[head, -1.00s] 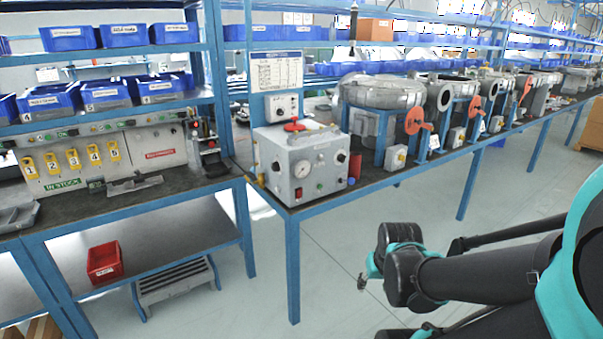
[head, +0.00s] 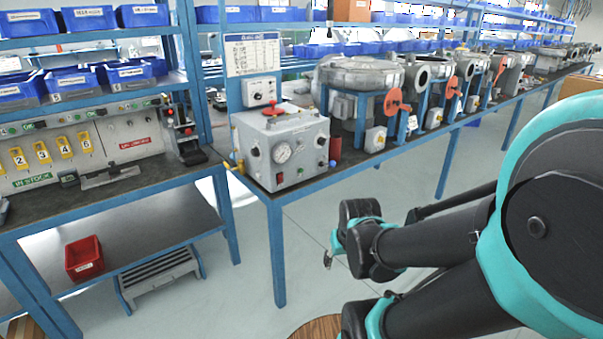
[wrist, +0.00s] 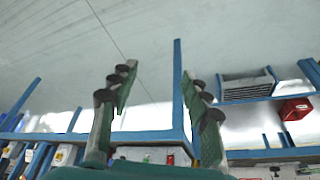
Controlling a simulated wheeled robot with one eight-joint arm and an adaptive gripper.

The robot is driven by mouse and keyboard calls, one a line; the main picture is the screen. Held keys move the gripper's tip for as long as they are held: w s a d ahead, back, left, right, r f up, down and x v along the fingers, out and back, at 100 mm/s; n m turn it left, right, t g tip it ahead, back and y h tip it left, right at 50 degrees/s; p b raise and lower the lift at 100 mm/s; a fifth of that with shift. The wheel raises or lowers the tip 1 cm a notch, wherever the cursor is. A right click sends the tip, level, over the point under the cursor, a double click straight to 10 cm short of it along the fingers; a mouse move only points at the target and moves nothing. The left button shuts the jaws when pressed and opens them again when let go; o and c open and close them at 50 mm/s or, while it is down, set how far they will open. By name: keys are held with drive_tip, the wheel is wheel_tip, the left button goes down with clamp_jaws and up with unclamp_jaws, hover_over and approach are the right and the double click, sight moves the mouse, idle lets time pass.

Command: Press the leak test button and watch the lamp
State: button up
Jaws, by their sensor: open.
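A grey test box (head: 300,150) stands on the corner of the blue-legged bench. Its front has a round gauge (head: 282,152), dark knobs, and a small red round part (head: 279,178) low down. I cannot tell which part is the leak test button or which is the lamp. A red handle-like part (head: 273,109) is on top. In the wrist view, part of the box front (wrist: 150,155) with small red and green spots shows beyond my fingers. My gripper (wrist: 155,85) is open and empty, apart from the box. In the head view its fingers are barely visible.
Blower housings (head: 360,72) with red handwheels line the bench to the right. A left bench holds yellow numbered tags (head: 40,153). A red bin (head: 85,258) and grey step (head: 158,275) are on the left below. Open floor lies before the bench.

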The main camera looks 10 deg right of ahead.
clamp_jaws()
idle(1.3)
